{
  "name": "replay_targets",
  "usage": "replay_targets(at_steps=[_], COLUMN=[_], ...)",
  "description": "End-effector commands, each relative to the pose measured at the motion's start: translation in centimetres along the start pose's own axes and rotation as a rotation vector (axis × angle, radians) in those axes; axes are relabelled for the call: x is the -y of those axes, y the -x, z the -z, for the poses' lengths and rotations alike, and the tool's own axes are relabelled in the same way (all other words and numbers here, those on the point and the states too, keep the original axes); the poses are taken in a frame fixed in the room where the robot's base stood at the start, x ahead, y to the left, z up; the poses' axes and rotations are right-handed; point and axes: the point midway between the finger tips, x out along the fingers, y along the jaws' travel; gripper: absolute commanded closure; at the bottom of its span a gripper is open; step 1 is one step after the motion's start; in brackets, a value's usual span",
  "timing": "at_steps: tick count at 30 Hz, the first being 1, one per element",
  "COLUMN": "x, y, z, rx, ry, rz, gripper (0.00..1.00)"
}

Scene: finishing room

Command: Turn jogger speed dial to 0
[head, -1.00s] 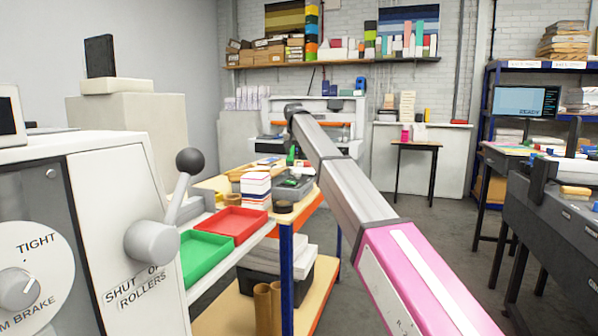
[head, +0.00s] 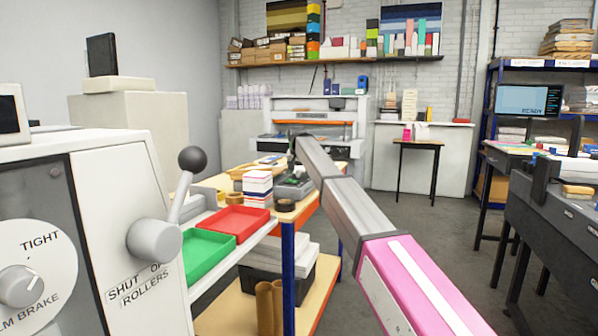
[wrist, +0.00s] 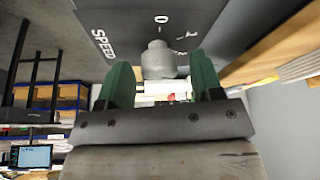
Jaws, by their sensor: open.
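In the wrist view the speed dial (wrist: 158,60) is a pale grey knob on a dark grey panel (wrist: 125,22) lettered "SPEED". A "0" and a tick lie above the knob in the picture, with further marks to the right. I cannot make out where the knob's pointer stands. My gripper (wrist: 160,68) is open, with one green finger on each side of the knob in the picture. Gaps show between the fingers and the knob; I cannot tell how deep it sits between them.
A laminator side (head: 120,215) with a ball-ended lever and film brake dial stands close at left. Red (head: 233,222) and green (head: 206,250) trays sit on its shelf. A bench (head: 296,235) with paper stacks lies beyond. Floor (head: 410,250) is clear right of my arm.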

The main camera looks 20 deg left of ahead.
Motion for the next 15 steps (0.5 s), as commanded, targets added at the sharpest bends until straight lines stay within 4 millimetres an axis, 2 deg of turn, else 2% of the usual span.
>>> replay_targets(at_steps=[2,3,7,8,15], x=[0.00,-0.01,-0.01,-0.01,-0.02], y=[0.01,0.02,0.02,0.02,0.03], z=[0.00,0.00,0.00,0.00,0.00], rx=[0.000,0.000,0.000,0.000,0.000], ry=[0.000,0.000,0.000,0.000,0.011], rz=[0.000,0.000,0.000,0.000,0.004], gripper=[0.40,0.43,0.86,0.88,0.88])
